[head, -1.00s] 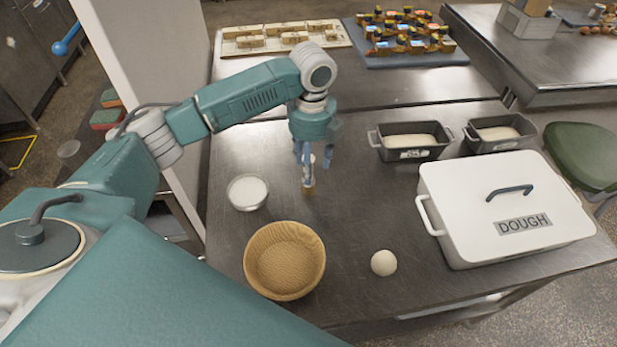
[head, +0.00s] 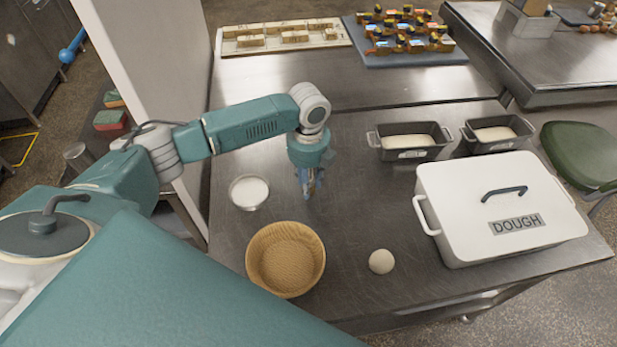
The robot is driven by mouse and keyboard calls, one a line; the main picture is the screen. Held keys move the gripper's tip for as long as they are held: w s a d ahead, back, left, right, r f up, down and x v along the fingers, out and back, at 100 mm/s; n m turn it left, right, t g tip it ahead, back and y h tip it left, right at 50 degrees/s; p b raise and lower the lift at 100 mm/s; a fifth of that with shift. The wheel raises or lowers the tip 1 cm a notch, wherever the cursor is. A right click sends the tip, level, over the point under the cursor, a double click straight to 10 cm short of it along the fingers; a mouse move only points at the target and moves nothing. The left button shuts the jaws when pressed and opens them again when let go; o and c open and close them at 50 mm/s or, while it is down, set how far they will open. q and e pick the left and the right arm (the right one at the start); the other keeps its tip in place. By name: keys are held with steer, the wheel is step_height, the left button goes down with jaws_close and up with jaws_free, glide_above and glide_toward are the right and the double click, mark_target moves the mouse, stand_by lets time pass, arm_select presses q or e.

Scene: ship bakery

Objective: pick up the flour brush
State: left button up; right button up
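The flour brush (head: 309,186) stands on the steel table, a small tan and pale thing mostly hidden by my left gripper. My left gripper (head: 310,188) points down over it, with its blue-grey fingers low around the brush, close to the table. I cannot tell whether the fingers press on the brush or only surround it. My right gripper is not in view.
A bowl of white flour (head: 249,191) stands left of the gripper. A round basket (head: 286,260) and a dough ball (head: 381,261) are in front. The white DOUGH box (head: 500,205) and two loaf tins (head: 408,153) are to the right. The table behind the gripper is clear.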

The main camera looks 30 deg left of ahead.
arm_select(q)
steer(key=c, duration=0.5)
steer(key=shift+r, duration=0.1)
steer(key=shift+c, duration=0.2)
